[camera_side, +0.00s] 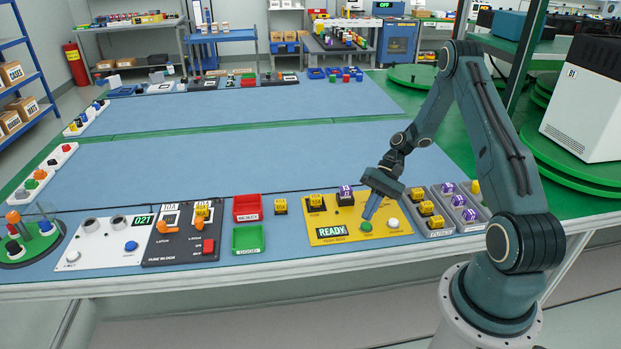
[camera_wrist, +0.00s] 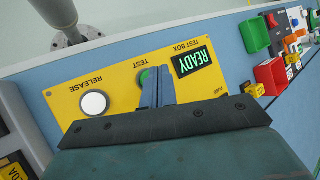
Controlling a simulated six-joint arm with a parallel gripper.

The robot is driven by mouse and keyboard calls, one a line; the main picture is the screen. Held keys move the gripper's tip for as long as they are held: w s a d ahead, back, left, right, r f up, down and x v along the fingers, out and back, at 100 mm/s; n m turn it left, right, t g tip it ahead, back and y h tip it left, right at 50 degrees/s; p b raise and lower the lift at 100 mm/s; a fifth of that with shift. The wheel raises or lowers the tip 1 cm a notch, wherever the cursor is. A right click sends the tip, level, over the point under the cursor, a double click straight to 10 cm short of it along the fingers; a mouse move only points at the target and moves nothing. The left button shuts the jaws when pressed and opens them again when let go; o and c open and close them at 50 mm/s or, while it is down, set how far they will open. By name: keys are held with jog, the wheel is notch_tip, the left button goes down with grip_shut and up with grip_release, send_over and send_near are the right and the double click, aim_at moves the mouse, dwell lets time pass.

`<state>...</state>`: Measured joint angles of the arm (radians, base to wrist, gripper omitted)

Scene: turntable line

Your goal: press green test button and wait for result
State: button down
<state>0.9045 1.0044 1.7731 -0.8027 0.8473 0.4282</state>
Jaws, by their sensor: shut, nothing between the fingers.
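The yellow test box (camera_side: 337,237) lies on the blue bench top near its front edge, and it fills much of the wrist view (camera_wrist: 127,67). Its display (camera_side: 331,231) reads READY in green. The green TEST button (camera_side: 366,226) is at the tip of my gripper (camera_side: 370,212). In the wrist view the shut fingers (camera_wrist: 157,86) partly cover the green button (camera_wrist: 144,79); whether they touch it I cannot tell. The white RELEASE button (camera_side: 393,223) is to its right. A purple fuse (camera_side: 346,190) and a yellow fuse (camera_side: 316,199) stand at the back of the box.
Grey trays (camera_side: 442,231) of yellow and purple blocks sit close on the right. The black fuse block (camera_side: 177,254) is farther left.

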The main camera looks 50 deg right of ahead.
jog(key=shift+f, duration=0.9)
dwell(1.4)
jog(key=shift+r, duration=0.9)
jog(key=shift+r, duration=0.1)
jog(key=shift+r, duration=2.4)
